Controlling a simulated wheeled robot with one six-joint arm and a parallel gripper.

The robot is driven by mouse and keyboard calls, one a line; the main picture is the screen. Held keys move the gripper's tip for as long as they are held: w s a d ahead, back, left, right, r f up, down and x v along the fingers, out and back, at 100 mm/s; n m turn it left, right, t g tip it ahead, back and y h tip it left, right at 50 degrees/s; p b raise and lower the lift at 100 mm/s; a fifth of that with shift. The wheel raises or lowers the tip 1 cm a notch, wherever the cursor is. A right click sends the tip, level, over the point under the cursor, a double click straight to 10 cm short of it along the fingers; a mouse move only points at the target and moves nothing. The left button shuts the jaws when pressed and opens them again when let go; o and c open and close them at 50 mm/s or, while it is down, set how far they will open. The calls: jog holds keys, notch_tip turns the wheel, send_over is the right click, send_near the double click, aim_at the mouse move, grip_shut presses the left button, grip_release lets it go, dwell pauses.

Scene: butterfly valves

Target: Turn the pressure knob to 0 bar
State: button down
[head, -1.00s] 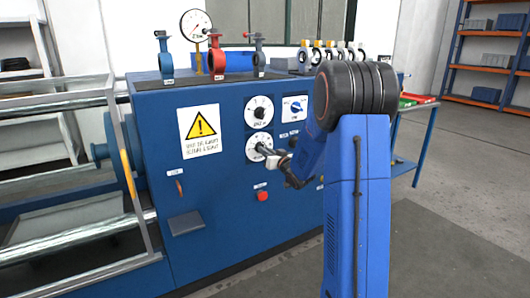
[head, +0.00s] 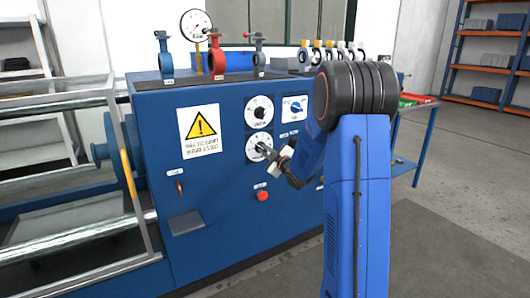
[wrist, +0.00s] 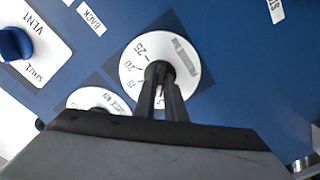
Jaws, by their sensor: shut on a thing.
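The lower round white dial (head: 252,153) is on the front of the blue cabinet, with a dark knob at its centre. In the wrist view this dial (wrist: 190,87) shows 25, 20 and another partly covered number. My gripper (wrist: 167,84) is shut on the dark knob (wrist: 158,70) at the dial's centre. In the head view my gripper (head: 265,150) meets the lower dial from the right. The fingers cover the lower part of the dial, and I cannot read the setting.
Another dial (head: 259,111) sits just above, and a blue selector (head: 295,106) is at its right. A red button (head: 262,195) is below. A warning sign (head: 200,131) is at the left. A gauge (head: 195,25) and several valves stand on the cabinet.

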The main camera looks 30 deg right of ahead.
jog(key=n, duration=0.4)
jog(key=shift+f, duration=0.1)
jog(key=n, duration=0.4)
jog(key=shift+n, duration=0.3)
dwell(0.3)
jog(key=c, duration=1.8)
grip_release()
jog(key=s, duration=1.7)
jog(key=shift+s+d, duration=0.25)
